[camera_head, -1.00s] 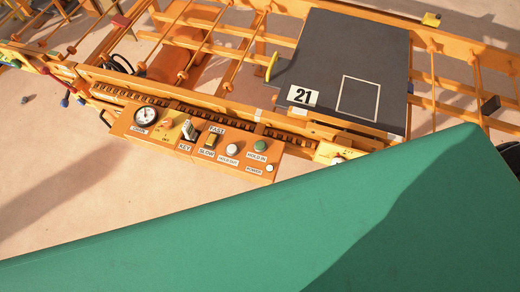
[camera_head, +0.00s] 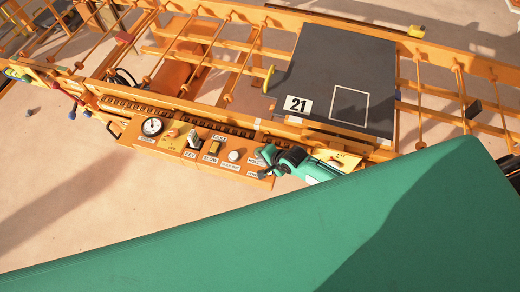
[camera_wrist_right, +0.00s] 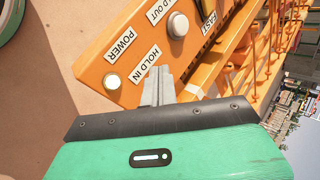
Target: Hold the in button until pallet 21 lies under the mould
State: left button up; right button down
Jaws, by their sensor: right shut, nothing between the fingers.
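Pallet 21 is a dark grey plate (camera_head: 318,62) with a white "21" label and a white outlined rectangle. It lies on the orange roller frame in the head view. The control panel (camera_head: 207,174) is in front of it. My right gripper (camera_head: 267,156) is shut and empty, its tips at the HOLD IN spot. In the wrist view the fingers (camera_wrist_right: 158,74) stand beside the HOLD IN label and hide that button. I cannot tell whether they press it. I cannot make out the mould. My left gripper is out of view.
The panel also carries a dial (camera_head: 152,127), a key switch (camera_head: 192,141), a fast/slow switch (camera_head: 213,148) and the hold-out button (camera_wrist_right: 178,24). The power lamp (camera_wrist_right: 112,81) is close to my fingers. Open rollers (camera_head: 205,55) lie left of the pallet.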

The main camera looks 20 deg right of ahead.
jog(key=w+d+r+m+t+y+p, duration=0.1)
jog(key=w+d+r+m, duration=0.1)
jog(key=w+r+m, duration=0.3)
jog(key=shift+w+d+m+p, duration=0.25)
jog(key=shift+w+m+p, duration=0.15)
jog(key=shift+w+m, duration=0.7)
jog(key=shift+s, duration=0.15)
notch_tip(320, 180, down, 7)
jog(key=b, duration=0.7)
jog(key=shift+f+b, duration=0.15)
jog(key=shift+b, duration=0.15)
jog(key=shift+f+b, duration=0.45)
jog(key=shift+f, duration=0.25)
dwell(0.3)
jog(key=shift+f, duration=0.4)
